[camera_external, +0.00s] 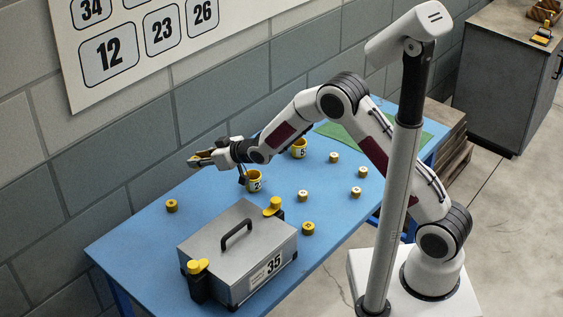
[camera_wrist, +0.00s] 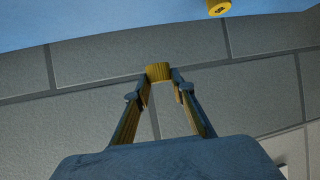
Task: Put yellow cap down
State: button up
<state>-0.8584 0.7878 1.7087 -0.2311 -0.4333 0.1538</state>
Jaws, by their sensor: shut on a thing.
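In the wrist view my gripper (camera_wrist: 159,80) is shut on a ribbed yellow cap (camera_wrist: 159,72), held between the two fingertips. The wall fills most of the view behind it, with the blue table edge at the top. In the external view my gripper (camera_external: 197,160) is stretched out level above the far left part of the blue table (camera_external: 140,240), towards the wall. The held cap is too small to make out there. Another yellow cap (camera_external: 172,206) sits on the table below and left of the gripper; one yellow cap also shows in the wrist view (camera_wrist: 218,7).
A grey box marked 35 (camera_external: 235,255) with yellow-topped latches stands at the front. A yellow cup marked 2 (camera_external: 254,181) and one marked 5 (camera_external: 299,148) stand near the arm. Several caps (camera_external: 308,228) lie around.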

send_over(204, 192)
jog(key=shift+w+a+f, duration=0.1)
jog(key=shift+f, duration=1.4)
jog(key=shift+w+a+f, duration=0.1)
jog(key=shift+f, duration=1.4)
jog(key=shift+f, duration=1.9)
jog(key=shift+f, duration=0.1)
jog(key=o, duration=0.8)
jog(key=shift+s+d, duration=0.1)
jog(key=shift+d, duration=0.05)
